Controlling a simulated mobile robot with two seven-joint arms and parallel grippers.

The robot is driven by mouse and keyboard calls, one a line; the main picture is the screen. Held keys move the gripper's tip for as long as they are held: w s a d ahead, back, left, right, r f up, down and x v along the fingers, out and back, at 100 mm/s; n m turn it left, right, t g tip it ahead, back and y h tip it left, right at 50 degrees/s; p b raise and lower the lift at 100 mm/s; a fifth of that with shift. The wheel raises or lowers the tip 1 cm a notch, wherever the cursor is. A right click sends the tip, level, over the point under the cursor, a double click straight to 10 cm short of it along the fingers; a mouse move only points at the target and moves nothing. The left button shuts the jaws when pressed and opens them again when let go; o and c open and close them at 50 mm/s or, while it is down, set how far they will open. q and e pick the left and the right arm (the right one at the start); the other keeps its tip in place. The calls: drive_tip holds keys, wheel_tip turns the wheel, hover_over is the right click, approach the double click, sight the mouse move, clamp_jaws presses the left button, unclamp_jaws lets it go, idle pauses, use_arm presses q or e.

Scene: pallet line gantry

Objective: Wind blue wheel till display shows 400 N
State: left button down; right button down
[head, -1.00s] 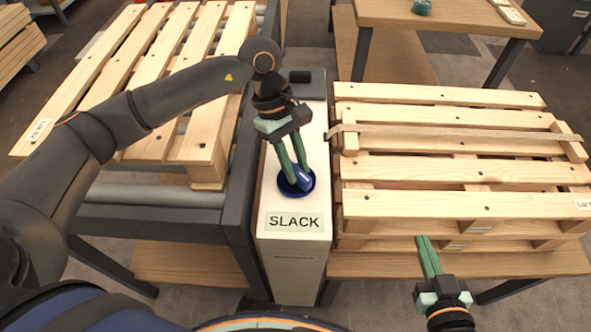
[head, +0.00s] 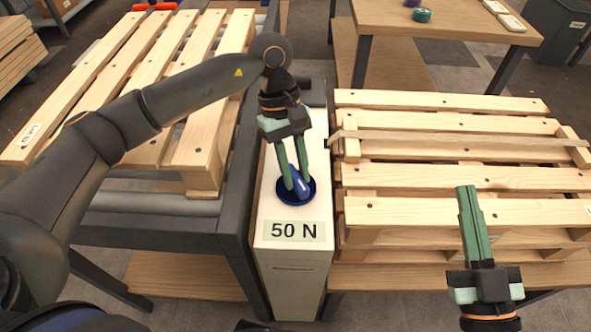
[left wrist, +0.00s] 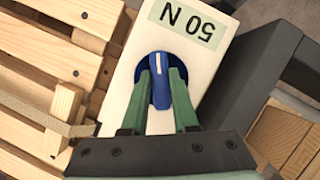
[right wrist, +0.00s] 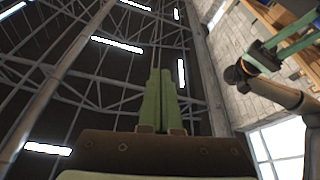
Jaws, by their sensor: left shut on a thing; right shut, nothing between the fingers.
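The blue wheel (head: 284,195) is set in the top of a white cabinet (head: 265,219) in the head view. Its raised blue grip bar carries a white mark, seen in the left wrist view (left wrist: 160,90). My left gripper (head: 294,190) reaches down from above and is shut on the bar, a finger on each side. The display (head: 295,231) in front of the wheel reads 50 N; it shows upside down in the left wrist view (left wrist: 187,19). My right gripper (head: 467,190) is shut and empty, in front of the right pallet stack.
A pallet stack (head: 440,213) with a strap (head: 460,139) across it stands right of the cabinet. Another pallet (head: 130,95) lies on the roller conveyor (head: 150,219) at left. A wooden table (head: 450,25) with small items is at the back right.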

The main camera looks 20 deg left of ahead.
use_arm(q)
drive_tip(key=c, duration=0.7)
unclamp_jaws()
drive_tip(key=shift+w+r, duration=0.1)
drive_tip(key=shift+r, duration=0.15)
drive_tip(key=p+v, duration=0.2)
drive_tip(key=v, duration=1)
use_arm(e)
wheel_tip(320, 180, down, 11)
drive_tip(key=m+g+h, duration=0.2)
drive_tip(key=g+h, duration=0.1)
drive_tip(key=g, duration=0.1)
drive_tip(key=shift+w+d+f+m, duration=0.15)
drive_tip(key=shift+w+d+m, duration=0.15)
drive_tip(key=shift+w+d, duration=0.15)
